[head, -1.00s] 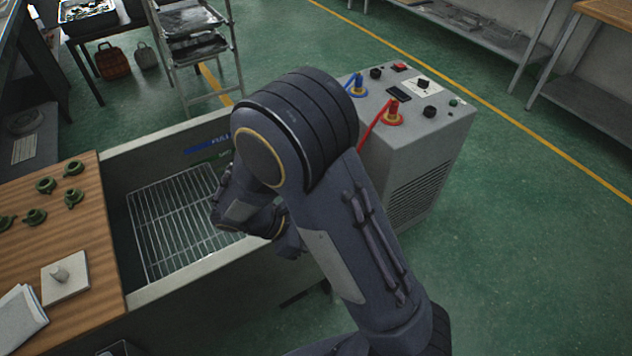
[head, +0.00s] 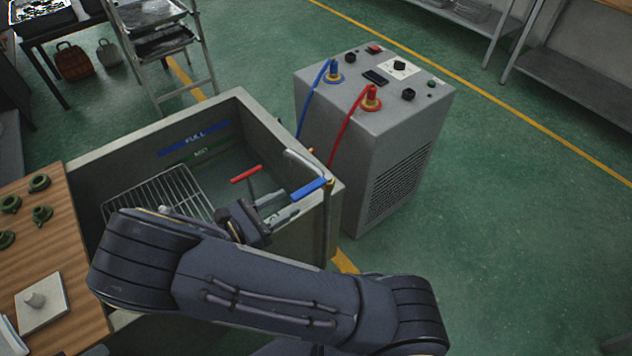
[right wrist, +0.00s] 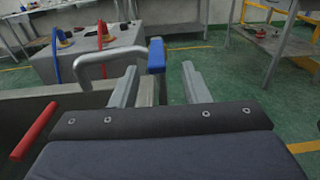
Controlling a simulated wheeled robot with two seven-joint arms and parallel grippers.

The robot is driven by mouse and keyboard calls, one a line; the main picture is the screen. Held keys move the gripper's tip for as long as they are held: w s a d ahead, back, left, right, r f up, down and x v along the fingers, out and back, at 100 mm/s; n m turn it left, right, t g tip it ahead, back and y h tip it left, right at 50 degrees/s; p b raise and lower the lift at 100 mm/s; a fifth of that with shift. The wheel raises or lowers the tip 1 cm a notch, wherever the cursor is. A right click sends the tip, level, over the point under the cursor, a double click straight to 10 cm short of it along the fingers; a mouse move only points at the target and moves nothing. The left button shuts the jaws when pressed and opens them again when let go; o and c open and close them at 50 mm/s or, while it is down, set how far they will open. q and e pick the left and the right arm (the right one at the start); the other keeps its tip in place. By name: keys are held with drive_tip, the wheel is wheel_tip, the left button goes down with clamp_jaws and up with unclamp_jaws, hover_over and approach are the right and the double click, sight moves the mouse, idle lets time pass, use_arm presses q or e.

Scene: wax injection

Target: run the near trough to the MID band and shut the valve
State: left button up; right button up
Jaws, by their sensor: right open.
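The grey trough (head: 117,155) has a blue FULL band (head: 193,139) and, below it, a green MID band (head: 201,153) on its inner far wall. No water surface can be made out. A red lever (head: 246,174) and a blue lever (head: 308,189) are at its right end, by a bent grey spout (head: 303,162). My right gripper (head: 282,205) is open and empty, its fingertips just short of the blue lever. In the right wrist view, the blue lever (right wrist: 156,56) lies ahead, between the lines of the fingers; the red lever (right wrist: 33,130) is left. My left gripper is out of view.
A wire rack (head: 160,195) lies in the trough. A grey machine (head: 375,130) with a blue and a red hose stands behind the trough's right end. A wooden bench (head: 40,250) with green pieces is at left. Floor at right is clear.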

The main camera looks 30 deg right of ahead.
sight(324, 178)
drive_tip(key=shift+w+d+t, duration=0.25)
drive_tip(key=shift+d+t, duration=0.05)
drive_tip(key=shift+d, duration=0.05)
drive_tip(key=d, duration=0.4)
drive_tip(key=d+p, duration=0.1)
drive_tip(key=d, duration=0.2)
drive_tip(key=shift+w+d, duration=0.1)
drive_tip(key=shift+w, duration=0.15)
clamp_jaws()
